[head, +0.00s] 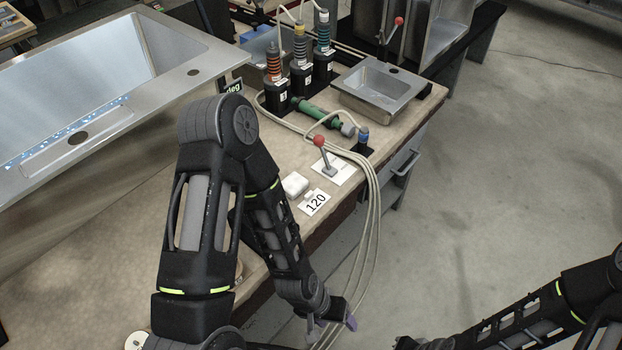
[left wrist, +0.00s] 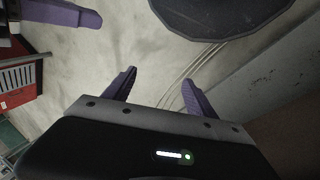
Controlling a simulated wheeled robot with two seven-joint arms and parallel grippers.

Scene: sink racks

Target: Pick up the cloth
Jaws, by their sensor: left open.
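A small white, folded-looking item (head: 295,184) lies on the workbench behind the 120 label; I cannot tell whether it is the cloth. No other cloth is clear in either view. My left gripper (head: 332,326) hangs past the bench's front edge, low in the head view, apart from the white item. In the left wrist view its purple fingers (left wrist: 158,92) are spread with nothing between them. My right arm comes in at the lower right of the head view, its end cut off by the frame. A purple finger, seemingly of my right gripper (left wrist: 62,14), shows in the left wrist view.
On the workbench (head: 90,255) are a red-knobbed lever (head: 320,142), a green cylinder tool (head: 312,108), several bottles and a small metal sink (head: 350,95). A large sink (head: 60,85) stands left. Cables (head: 374,225) hang over the front edge. The floor (head: 520,160) right is clear.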

